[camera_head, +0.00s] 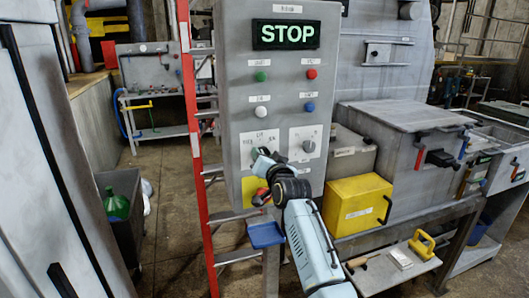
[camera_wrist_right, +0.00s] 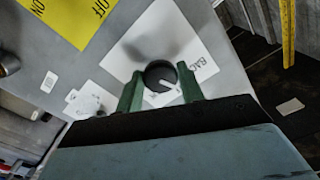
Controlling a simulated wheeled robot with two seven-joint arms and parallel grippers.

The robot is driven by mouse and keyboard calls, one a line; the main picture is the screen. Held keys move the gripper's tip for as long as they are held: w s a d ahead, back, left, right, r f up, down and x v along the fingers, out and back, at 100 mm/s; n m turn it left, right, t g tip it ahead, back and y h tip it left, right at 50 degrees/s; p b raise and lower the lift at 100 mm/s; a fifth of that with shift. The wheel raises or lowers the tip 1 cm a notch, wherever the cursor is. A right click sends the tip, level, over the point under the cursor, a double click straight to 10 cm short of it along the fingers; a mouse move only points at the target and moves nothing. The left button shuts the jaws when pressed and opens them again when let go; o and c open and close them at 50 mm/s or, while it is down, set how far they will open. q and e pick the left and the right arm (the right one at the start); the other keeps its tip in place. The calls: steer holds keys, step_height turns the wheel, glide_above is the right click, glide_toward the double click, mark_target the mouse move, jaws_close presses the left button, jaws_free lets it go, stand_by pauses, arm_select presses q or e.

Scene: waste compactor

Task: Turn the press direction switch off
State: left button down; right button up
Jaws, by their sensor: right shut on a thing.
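A grey control panel (camera_head: 232,95) stands at the centre of the head view with a lit STOP display (camera_head: 286,35). Low on it are two rotary switches on white plates. My right gripper (camera_head: 263,157) is at the left switch and covers most of it. In the right wrist view its green fingers (camera_wrist_right: 160,84) are shut on the sides of this dark round knob (camera_wrist_right: 158,70), which has a white pointer line. Its plate (camera_wrist_right: 195,55) shows part of a label reading "BAL". The right switch (camera_head: 308,146) is untouched. My left gripper is out of view.
Green (camera_head: 261,76), red (camera_head: 311,73), white (camera_head: 261,111) and blue (camera_head: 310,107) buttons sit above the switches. A yellow ON/OFF plate (camera_wrist_right: 70,15) is close by. A red ladder (camera_head: 187,90) stands left of the panel, a yellow box (camera_head: 352,205) right.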

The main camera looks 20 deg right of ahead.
steer(key=shift+m+p, duration=0.9)
steer(key=shift+m, duration=1.1)
steer(key=o, duration=1)
steer(key=shift+s, duration=0.1)
steer(key=s+b, duration=0.1)
steer(key=s, duration=1.2)
steer(key=shift+s+d, duration=0.1)
steer(key=shift+d, duration=0.1)
